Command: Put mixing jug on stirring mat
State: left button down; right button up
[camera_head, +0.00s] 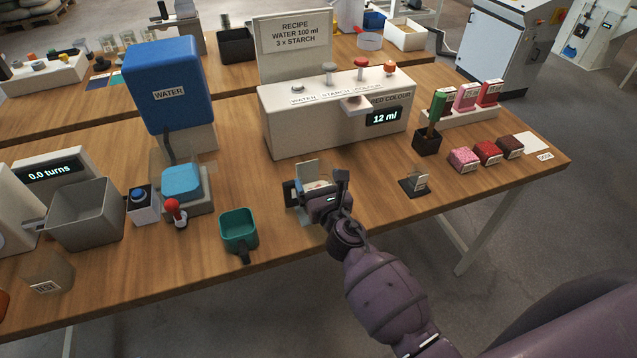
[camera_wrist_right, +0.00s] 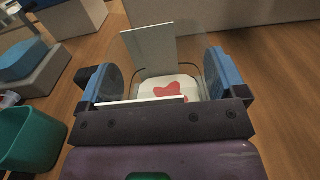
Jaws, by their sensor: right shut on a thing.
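My right gripper (camera_head: 318,196) is shut on a clear, see-through vessel (camera_head: 307,182), which I take for the mixing jug. In the right wrist view the blue-padded fingers (camera_wrist_right: 155,88) clasp both sides of the jug (camera_wrist_right: 160,55). White contents with a red patch show inside, and a white panel stands at its far side. The jug is upright in front of the dispenser; I cannot tell if its base touches the table. No mat labelled for stirring is readable. A blue square pad (camera_head: 182,180) on a grey base is left of the jug. My left gripper is not in view.
A white dispenser (camera_head: 330,115) reading "12 ml" stands behind the jug. A green cup (camera_head: 238,226) stands left of it, and a red-knobbed lever (camera_head: 174,206) beside the blue pad. A grey bin (camera_head: 85,215) and a "0.0 turns" display (camera_head: 54,172) are farther left. A small dark stand (camera_head: 414,184) is right.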

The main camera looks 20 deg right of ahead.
jog(key=shift+f, duration=0.15)
jog(key=o, duration=0.8)
jog(key=shift+r, duration=0.25)
jog(key=s, duration=1.2)
jog(key=shift+s+d+f+m+g+h+b, duration=0.15)
jog(key=shift+s+d+f+m+g, duration=1.45)
jog(key=shift+m, duration=4.35)
jog(key=shift+s+d+f+m+g+h+b, duration=0.1)
jog(key=shift+s+d+f+m+g, duration=0.45)
jog(key=shift+s+d+f+m, duration=3.75)
jog(key=shift+s+a+f+m+g+h+b, duration=0.15)
jog(key=shift+s+a+m+g, duration=0.7)
jog(key=shift+m, duration=6.7)
